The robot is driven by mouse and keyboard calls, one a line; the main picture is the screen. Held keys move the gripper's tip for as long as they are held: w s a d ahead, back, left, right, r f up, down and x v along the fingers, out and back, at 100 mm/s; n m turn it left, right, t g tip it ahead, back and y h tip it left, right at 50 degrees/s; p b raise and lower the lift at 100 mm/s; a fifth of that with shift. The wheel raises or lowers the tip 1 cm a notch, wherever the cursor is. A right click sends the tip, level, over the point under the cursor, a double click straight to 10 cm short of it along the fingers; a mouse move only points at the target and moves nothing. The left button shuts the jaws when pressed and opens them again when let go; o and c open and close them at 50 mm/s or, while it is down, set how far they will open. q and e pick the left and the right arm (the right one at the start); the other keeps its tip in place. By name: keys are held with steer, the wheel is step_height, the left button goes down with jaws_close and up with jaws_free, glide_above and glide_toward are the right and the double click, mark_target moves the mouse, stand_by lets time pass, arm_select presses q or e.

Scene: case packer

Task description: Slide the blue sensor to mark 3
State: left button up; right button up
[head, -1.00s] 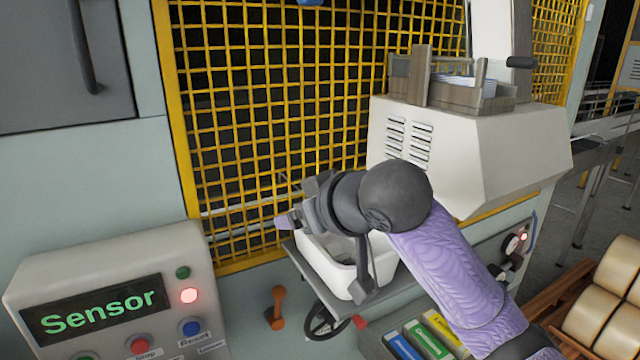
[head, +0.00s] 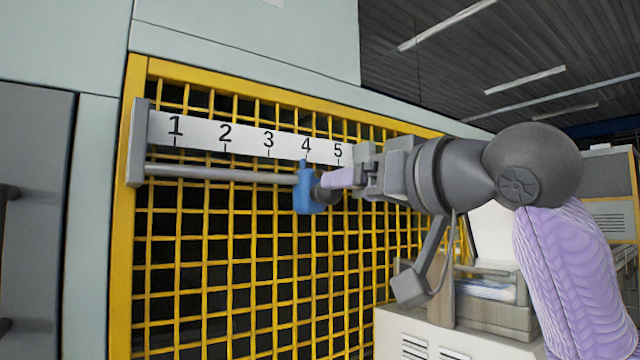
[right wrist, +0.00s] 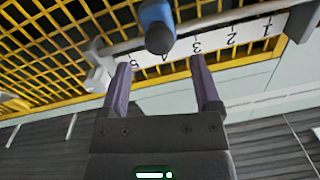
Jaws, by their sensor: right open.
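The blue sensor (head: 305,195) sits on a grey horizontal rail (head: 225,172) in front of the yellow mesh, with its pointer at mark 4 on the white number scale (head: 195,133). It has a dark round knob (head: 322,192) facing my right gripper. My right gripper (head: 338,180) is close to the knob from the right; in the head view a purple finger partly covers it. In the right wrist view the gripper (right wrist: 160,66) is open, with the knob (right wrist: 160,38) and blue body (right wrist: 155,14) just beyond and between its fingertips. My left gripper is not in view.
Yellow mesh (head: 230,290) lies close behind the rail. A grey end block (head: 139,140) closes the rail's left end. A beige housing with a wooden rack (head: 490,312) stands below my right arm. The rail left of the sensor is clear.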

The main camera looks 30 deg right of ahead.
mark_target(337, 191)
steer(key=w, duration=0.2)
steer(key=w+p, duration=0.1)
steer(key=w, duration=0.3)
steer(key=shift+w+a+p, duration=0.2)
steer(key=shift+a+p, duration=0.1)
steer(key=shift+a, duration=0.05)
steer(key=shift+w, duration=0.15)
steer(key=shift+s, duration=0.2)
steer(key=shift+f, duration=0.1)
